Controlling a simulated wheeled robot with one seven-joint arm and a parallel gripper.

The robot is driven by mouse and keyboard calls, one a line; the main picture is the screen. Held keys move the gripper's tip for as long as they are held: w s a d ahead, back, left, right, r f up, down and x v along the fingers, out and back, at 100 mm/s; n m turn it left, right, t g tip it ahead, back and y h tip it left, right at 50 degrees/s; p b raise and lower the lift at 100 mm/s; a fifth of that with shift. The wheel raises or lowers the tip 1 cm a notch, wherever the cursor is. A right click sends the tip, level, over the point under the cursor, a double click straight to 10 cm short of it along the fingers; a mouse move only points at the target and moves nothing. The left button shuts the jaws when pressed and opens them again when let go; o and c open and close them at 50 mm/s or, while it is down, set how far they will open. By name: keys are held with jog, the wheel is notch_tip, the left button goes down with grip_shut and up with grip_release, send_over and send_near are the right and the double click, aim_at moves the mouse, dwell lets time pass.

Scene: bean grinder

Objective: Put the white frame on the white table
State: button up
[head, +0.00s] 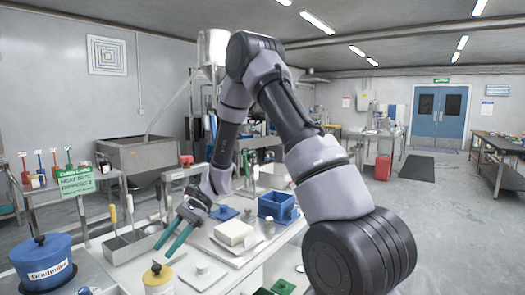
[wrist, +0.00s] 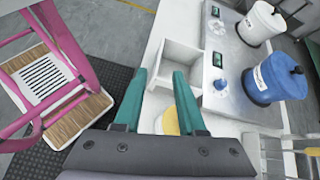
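My gripper (head: 164,251) is in the head view, above the left part of the white table (head: 215,279). Its two teal fingers are apart with nothing between the tips; the wrist view also shows the open gripper (wrist: 158,74). A white, open boxy shape with thin walls (wrist: 181,57) lies just beyond the fingertips in the wrist view; it may be the white frame, but I cannot be sure.
A blue lidded pot (head: 41,259) and a yellow-lidded jar (head: 158,279) stand near the gripper. A blue bin (head: 278,207) stands farther right on the table. A pink-framed stand (wrist: 50,75) is on the floor in the wrist view. Open floor lies at right.

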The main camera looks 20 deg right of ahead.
jog(key=s+d+r+n+t+h, duration=0.2)
jog(key=d+r, duration=0.3)
jog(key=r, duration=0.3)
jog(key=s+d+r+n+t+h, duration=0.1)
jog(key=d+r+t, duration=0.2)
jog(key=d+r, duration=0.35)
jog(key=s+d+r+n+t+h, duration=0.1)
jog(key=s+d+r+t+h, duration=0.3)
jog(key=s+d+r+t, duration=0.3)
jog(key=s+d+r, duration=0.3)
jog(key=d+r, duration=0.1)
jog(key=r, duration=0.2)
jog(key=shift+s+d+r+n+t, duration=0.2)
jog(key=shift+d+r+n+t, duration=0.05)
jog(key=shift+r+n+t, duration=0.15)
